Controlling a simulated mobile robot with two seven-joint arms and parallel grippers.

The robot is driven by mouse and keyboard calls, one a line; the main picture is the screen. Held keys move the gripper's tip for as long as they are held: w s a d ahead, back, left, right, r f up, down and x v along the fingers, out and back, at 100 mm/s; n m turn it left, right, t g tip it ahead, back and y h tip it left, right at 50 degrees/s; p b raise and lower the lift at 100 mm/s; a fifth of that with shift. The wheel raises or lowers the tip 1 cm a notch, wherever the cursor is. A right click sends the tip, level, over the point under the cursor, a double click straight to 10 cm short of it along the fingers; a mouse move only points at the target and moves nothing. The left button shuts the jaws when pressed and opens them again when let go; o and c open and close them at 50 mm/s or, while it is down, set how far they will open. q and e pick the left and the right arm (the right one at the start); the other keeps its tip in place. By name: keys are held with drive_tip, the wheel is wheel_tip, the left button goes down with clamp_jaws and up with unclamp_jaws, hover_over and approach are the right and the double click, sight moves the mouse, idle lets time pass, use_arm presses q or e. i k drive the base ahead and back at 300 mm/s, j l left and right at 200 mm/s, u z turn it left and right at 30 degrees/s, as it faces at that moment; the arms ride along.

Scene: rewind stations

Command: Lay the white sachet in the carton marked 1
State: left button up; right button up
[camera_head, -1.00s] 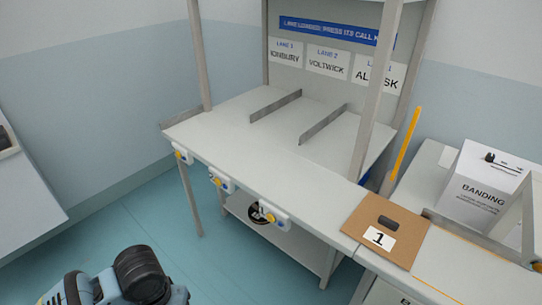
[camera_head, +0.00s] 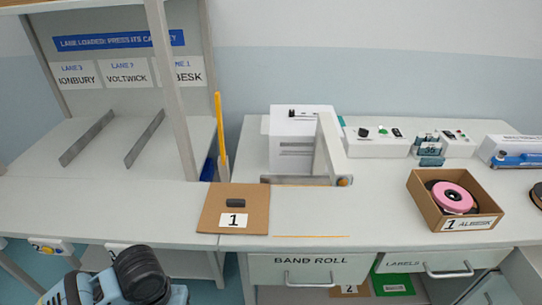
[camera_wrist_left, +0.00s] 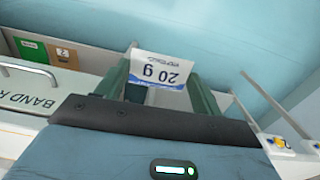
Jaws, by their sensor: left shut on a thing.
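In the head view only part of my left arm shows at the lower left; the sachet is not seen there. An open brown carton (camera_head: 428,206) labelled "1 ALBESK" stands on the right bench, with a pink roll (camera_head: 453,197) and dark discs inside. A flat-looking brown cardboard piece (camera_head: 212,215), also marked 1, lies at the bench's front edge. My right gripper is not in view.
A yellow post (camera_head: 219,125) rises near the cardboard piece. Control boxes (camera_head: 375,140) line the back right. Lane dividers (camera_head: 87,138) stand on the left table.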

sight(453, 195)
drive_tip(key=z, duration=1.3)
